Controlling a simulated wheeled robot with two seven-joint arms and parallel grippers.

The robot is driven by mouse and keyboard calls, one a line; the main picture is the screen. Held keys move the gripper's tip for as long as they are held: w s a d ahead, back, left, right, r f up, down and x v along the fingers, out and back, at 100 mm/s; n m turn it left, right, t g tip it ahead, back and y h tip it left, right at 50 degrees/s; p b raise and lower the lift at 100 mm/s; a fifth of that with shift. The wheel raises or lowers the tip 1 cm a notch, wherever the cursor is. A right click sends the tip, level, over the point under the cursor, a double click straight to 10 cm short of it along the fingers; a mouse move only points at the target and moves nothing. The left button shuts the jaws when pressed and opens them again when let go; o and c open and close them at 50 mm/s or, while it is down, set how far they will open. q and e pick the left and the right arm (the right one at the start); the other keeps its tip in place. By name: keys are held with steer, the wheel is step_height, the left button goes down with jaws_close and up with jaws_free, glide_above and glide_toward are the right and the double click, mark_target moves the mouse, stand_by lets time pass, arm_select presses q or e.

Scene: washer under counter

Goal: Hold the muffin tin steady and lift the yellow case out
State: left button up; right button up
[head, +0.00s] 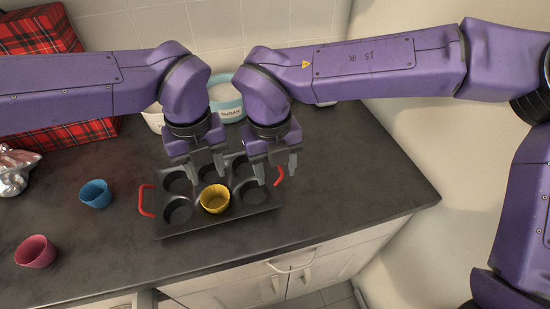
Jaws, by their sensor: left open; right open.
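The dark muffin tin (212,222) with red handles at its left and right ends lies on the dark counter. The yellow case (214,199) sits in the front middle cup of the tin. My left gripper (207,177) is open and empty above the tin, just behind and above the yellow case. My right gripper (277,178) is open above the tin's right end, near the right red handle (279,175). Whether its fingers touch the tin or handle I cannot tell. My grippers partly hide the back row of cups.
A blue case (95,194) and a pink case (36,252) stand on the counter to the left. Crumpled foil (15,170) and a red plaid box (40,45) are at the far left. A sugar canister (228,98) stands behind my grippers. Counter right of the tin is clear.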

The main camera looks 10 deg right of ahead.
mark_target(274, 193)
steer(key=shift+y, duration=0.3)
steer(key=f, duration=0.6)
steer(key=w+f, duration=0.1)
steer(key=f, duration=0.2)
steer(key=shift+f, duration=0.3)
steer(key=shift+d, duration=0.1)
jaws_close()
